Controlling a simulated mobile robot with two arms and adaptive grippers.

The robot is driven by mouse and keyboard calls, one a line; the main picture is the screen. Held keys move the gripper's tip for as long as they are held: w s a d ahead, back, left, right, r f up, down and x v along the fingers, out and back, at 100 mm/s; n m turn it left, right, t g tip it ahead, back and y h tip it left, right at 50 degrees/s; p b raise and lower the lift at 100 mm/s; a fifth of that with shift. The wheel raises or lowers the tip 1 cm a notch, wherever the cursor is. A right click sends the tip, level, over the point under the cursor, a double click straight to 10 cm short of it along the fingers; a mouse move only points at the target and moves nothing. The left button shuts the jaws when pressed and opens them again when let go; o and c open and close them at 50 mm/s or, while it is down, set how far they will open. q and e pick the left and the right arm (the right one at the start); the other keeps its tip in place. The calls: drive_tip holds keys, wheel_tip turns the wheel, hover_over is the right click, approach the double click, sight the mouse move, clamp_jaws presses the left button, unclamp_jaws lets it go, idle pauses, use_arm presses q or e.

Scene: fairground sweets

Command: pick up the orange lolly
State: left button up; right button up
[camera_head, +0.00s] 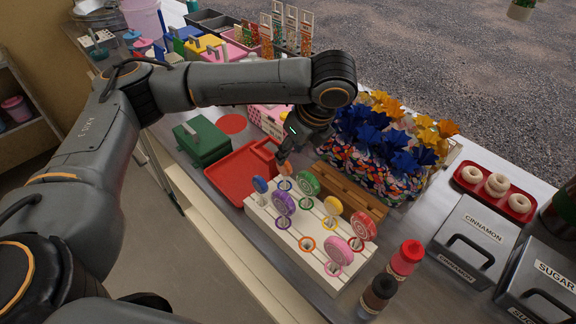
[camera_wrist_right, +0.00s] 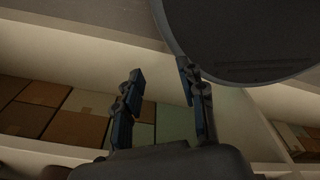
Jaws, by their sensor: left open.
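A white lolly stand (camera_head: 262,217) with coloured rings holds several round lollies. A small orange lolly (camera_head: 286,169) shows at its far left end, partly hidden by my left gripper. My left gripper (camera_head: 284,157) reaches down from above, open, its fingers right at the orange lolly; I cannot tell whether they touch it. An orange ring (camera_head: 307,243) on the near side of the stand has no lolly in it. In the right wrist view my right gripper (camera_wrist_right: 160,72) is open and empty, away from the lollies.
Close around are a purple lolly (camera_head: 283,203), a green lolly (camera_head: 308,184) and a blue lolly (camera_head: 260,184). A red tray (camera_head: 228,181) lies left of the stand, a wooden rack (camera_head: 350,191) behind it. Sauce bottles (camera_head: 405,259) stand at the right. Boxes on a shelf (camera_wrist_right: 60,100) face my right gripper.

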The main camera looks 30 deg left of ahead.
sight(280, 169)
use_arm(q)
drive_tip(key=x, duration=0.4)
drive_tip(key=shift+a+f, duration=0.15)
drive_tip(key=shift+f, duration=0.05)
drive_tip(key=shift+w+f, duration=0.1)
drive_tip(key=shift+f, duration=0.15)
drive_tip(key=shift+a+f, duration=0.15)
drive_tip(key=shift+f, duration=0.05)
drive_tip(key=p+x, duration=0.1)
drive_tip(key=x, duration=0.4)
use_arm(e)
drive_tip(key=shift+s+a+r, duration=0.1)
drive_tip(key=shift+a+r, duration=0.2)
drive_tip(key=shift+r, duration=0.5)
use_arm(q)
drive_tip(key=shift+c, duration=1.2)
clamp_jaws()
use_arm(e)
drive_tip(key=shift+s, duration=0.15)
